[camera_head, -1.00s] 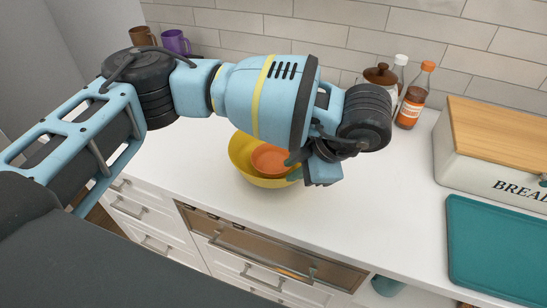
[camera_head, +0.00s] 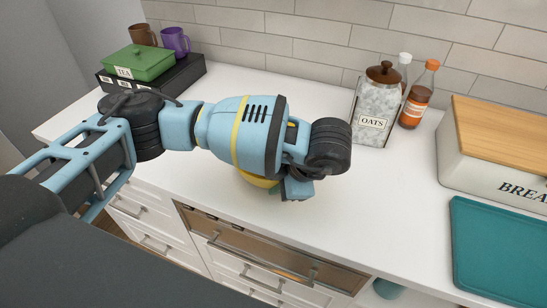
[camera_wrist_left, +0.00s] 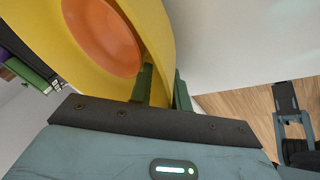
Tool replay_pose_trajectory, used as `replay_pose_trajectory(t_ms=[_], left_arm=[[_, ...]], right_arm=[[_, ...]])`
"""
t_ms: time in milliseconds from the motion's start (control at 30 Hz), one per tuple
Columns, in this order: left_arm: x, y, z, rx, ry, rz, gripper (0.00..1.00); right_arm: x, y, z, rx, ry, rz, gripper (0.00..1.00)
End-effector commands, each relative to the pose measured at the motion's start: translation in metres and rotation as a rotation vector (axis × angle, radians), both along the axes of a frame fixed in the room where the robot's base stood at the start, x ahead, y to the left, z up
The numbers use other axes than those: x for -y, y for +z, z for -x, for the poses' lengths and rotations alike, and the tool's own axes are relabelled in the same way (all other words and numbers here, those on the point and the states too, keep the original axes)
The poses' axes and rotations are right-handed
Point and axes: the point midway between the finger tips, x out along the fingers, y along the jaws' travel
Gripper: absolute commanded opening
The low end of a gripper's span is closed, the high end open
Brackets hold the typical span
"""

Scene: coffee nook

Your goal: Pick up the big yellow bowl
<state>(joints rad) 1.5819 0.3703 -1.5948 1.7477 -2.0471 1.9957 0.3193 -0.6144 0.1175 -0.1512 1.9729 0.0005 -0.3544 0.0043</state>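The big yellow bowl (camera_head: 257,181) stands on the counter, mostly hidden behind my left arm in the head view. In the left wrist view the yellow bowl (camera_wrist_left: 75,60) fills the upper left, with an orange bowl (camera_wrist_left: 103,36) inside it. My left gripper (camera_wrist_left: 164,84) is at the bowl's rim. One green finger is over the inner side and the other beside the outer side, with a gap between them and yellow wall in it. Firm contact on both sides does not show. My right gripper is in neither view.
An oats jar (camera_head: 374,112) and bottles (camera_head: 417,95) stand at the back. A bread box (camera_head: 490,165) and teal board (camera_head: 500,250) are at the right. A green tea box (camera_head: 139,62) and mugs (camera_head: 176,42) are at the back left. The counter right of my gripper is clear.

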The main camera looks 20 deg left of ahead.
Motion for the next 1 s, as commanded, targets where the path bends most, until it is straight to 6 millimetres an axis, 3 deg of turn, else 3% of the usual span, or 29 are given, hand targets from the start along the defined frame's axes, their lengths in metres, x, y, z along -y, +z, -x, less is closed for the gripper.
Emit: replay_pose_trajectory(t_ms=[200,367,767,1000], left_arm=[[0.0,0.0,0.0,0.001,-0.001,0.0,0.18],[0.0,0.0,0.0,0.0,0.0,0.001,0.0],[0.0,0.002,0.0,0.001,0.0,0.001,0.0],[0.0,0.021,-0.001,0.004,0.0,0.002,0.0]], right_arm=[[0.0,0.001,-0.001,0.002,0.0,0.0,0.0],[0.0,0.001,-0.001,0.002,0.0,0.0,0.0],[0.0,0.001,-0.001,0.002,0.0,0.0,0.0],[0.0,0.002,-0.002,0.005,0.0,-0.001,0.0]])
